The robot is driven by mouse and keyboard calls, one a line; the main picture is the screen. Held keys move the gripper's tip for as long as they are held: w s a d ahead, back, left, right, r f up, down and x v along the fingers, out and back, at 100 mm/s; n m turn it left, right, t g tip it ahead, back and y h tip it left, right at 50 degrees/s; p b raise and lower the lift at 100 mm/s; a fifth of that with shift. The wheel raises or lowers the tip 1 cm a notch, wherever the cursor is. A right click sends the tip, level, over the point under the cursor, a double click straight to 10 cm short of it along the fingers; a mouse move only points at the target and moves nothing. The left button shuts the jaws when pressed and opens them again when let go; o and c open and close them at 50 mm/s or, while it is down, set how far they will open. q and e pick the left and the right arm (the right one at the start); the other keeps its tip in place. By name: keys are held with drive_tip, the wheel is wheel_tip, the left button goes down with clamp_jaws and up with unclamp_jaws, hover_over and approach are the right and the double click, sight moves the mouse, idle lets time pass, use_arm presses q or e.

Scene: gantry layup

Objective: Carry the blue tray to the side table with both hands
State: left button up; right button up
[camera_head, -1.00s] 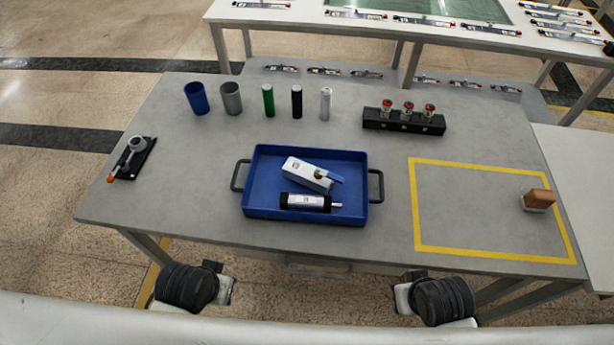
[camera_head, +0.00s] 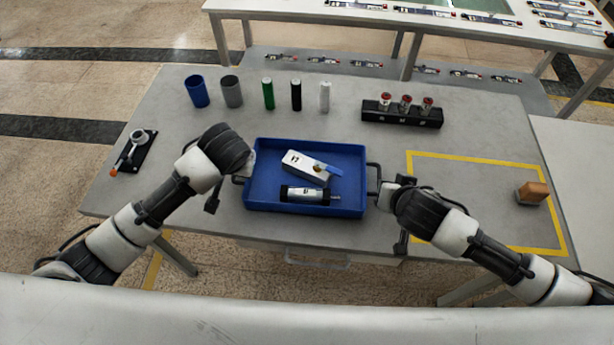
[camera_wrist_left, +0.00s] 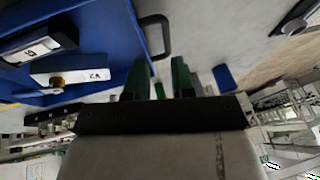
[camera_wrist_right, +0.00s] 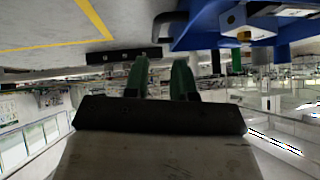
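The blue tray (camera_head: 262,152) lies on the grey table, holding a white box (camera_head: 305,165) and a dark-and-silver cylinder (camera_head: 305,195). My left gripper (camera_wrist_left: 158,72) is open; in the left wrist view the tray's left handle (camera_wrist_left: 165,38) is just beyond its fingertips, not visibly gripped. My right gripper (camera_wrist_right: 160,68) is open; the right handle (camera_wrist_right: 158,30) is just beyond its fingertips in the right wrist view. In the head view both wrists hide most of the fingers beside the handles. A pale table (camera_head: 575,145), perhaps the side table, stands at the right.
A blue cup (camera_head: 197,92), a grey cup (camera_head: 231,92) and several upright cylinders stand behind the tray. A black rack (camera_head: 402,115) is at back right. A yellow outlined area (camera_head: 480,195) with a brown block (camera_head: 532,193) lies right of the tray.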

sight(379, 176)
use_arm(q)
drive_tip(key=shift+w+a+r, duration=0.15)
drive_tip(key=shift+a+r, duration=0.1)
drive_tip(key=shift+a, duration=0.05)
use_arm(e)
drive_tip(key=shift+d, duration=0.3)
use_arm(q)
drive_tip(key=shift+w, duration=0.1)
use_arm(e)
drive_tip(key=shift+w, duration=0.15)
